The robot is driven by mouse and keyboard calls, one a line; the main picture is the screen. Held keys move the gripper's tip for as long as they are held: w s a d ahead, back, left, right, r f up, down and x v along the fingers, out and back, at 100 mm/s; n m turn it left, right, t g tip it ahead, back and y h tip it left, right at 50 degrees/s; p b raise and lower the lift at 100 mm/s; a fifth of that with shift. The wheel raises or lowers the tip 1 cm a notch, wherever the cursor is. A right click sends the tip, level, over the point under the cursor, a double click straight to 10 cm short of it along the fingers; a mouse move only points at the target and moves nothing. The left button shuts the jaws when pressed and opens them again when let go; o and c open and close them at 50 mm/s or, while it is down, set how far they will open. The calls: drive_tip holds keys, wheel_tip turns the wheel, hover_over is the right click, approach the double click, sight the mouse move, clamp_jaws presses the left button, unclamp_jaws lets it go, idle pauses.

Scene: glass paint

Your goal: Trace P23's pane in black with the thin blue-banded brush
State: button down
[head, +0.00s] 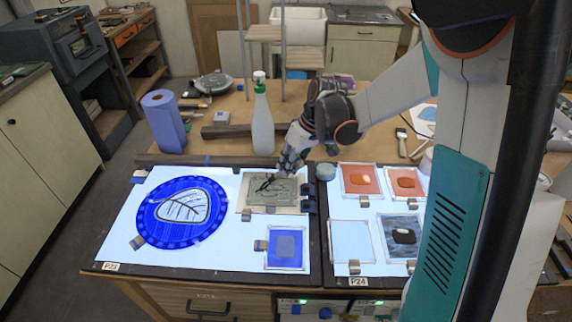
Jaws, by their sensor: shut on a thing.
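The left light panel (125,245), labelled P23, carries a round blue glass pane (150,238) with a dark-outlined leaf on a pale centre. To its right lies a grey-green square pane or palette (288,200) with dark marks, on a beige backing. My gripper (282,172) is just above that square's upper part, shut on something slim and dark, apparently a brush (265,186). Its blue band is too small to make out, and I cannot tell whether its tip touches the surface. A smaller framed blue pane (287,248) lies below, at the panel's lower right.
The right light panel (318,262), labelled P24, holds several framed panes in orange, pale blue and dark grey. A white bottle with a green cap (262,125) and a blue roll (164,122) stand behind the panels. Small clips or weights sit around the panes.

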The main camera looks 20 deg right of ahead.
drive_tip(key=shift+s+d, duration=1.9)
drive_tip(key=shift+s, duration=0.35)
drive_tip(key=w+a+b, duration=0.1)
drive_tip(key=a+b, duration=0.1)
drive_tip(key=a, duration=0.5)
drive_tip(key=shift+w+a, duration=0.2)
drive_tip(key=shift+a, duration=0.15)
idle(1.8)
drive_tip(key=shift+w, duration=0.1)
